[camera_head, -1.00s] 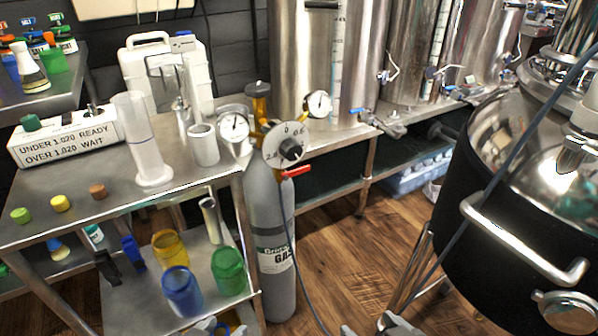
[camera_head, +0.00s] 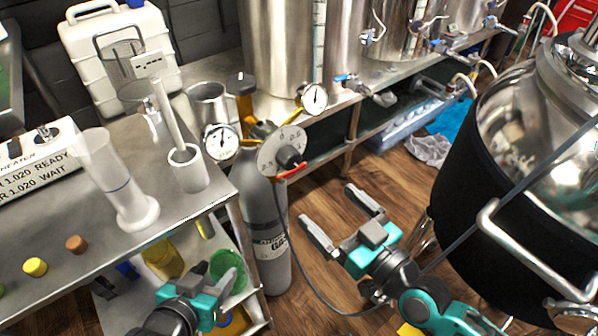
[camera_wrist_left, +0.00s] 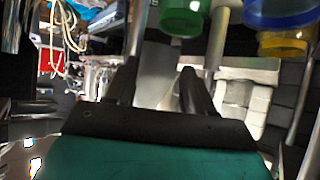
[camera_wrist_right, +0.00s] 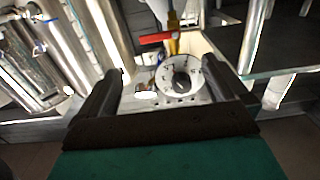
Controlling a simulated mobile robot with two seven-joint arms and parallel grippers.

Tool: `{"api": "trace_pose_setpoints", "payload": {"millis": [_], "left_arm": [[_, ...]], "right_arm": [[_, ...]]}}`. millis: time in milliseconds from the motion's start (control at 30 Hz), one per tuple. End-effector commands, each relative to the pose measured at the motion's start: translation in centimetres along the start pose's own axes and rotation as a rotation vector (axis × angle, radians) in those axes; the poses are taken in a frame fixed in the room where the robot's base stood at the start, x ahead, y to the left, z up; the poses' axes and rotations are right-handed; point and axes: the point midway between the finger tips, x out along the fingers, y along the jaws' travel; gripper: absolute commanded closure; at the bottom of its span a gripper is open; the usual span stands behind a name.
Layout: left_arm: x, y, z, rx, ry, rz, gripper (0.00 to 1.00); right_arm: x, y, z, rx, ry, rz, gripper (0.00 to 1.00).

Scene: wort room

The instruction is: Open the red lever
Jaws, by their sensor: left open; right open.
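The red lever (camera_head: 290,171) sits below a round white dial (camera_head: 280,150) with a black knob, on top of a grey gas cylinder (camera_head: 266,225). My right gripper (camera_head: 330,205) is open and empty, to the right of and below the lever in the head view, apart from it. In the right wrist view the lever (camera_wrist_right: 157,38) and the dial (camera_wrist_right: 181,77) show beyond and between the open fingers (camera_wrist_right: 162,70). My left gripper (camera_head: 222,283) is open, low by the shelf's jars. The left wrist view shows no lever.
A steel table (camera_head: 110,240) with a glass cylinder (camera_head: 122,190) stands left of the gas cylinder. A hose (camera_head: 300,270) runs down from the regulator. A black-jacketed kettle (camera_head: 470,200) stands at right. Wooden floor lies open between.

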Motion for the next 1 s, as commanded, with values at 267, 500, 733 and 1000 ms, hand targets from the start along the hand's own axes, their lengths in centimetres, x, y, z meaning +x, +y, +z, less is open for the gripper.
{"api": "trace_pose_setpoints", "payload": {"millis": [267, 500, 733, 1000], "left_arm": [[0.3, 0.3, 0.4, -0.007, -0.001, 0.005, 0.47], [0.5, 0.6, 0.2, -0.018, 0.0, 0.009, 0.47], [0.6, 0.6, -0.6, -0.015, 0.018, 0.009, 0.47], [0.6, 0.5, -0.5, -0.013, 0.015, 0.01, 0.47]], "right_arm": [[6.0, 0.1, 0.0, 0.002, 0.003, 0.003, 0.0], [9.2, 0.1, 0.0, 0.001, 0.002, 0.003, 0.0], [10.0, 0.0, 0.0, 0.0, -0.001, 0.001, 0.0], [9.9, 0.0, 0.0, 0.0, -0.001, 0.001, 0.09]]}}
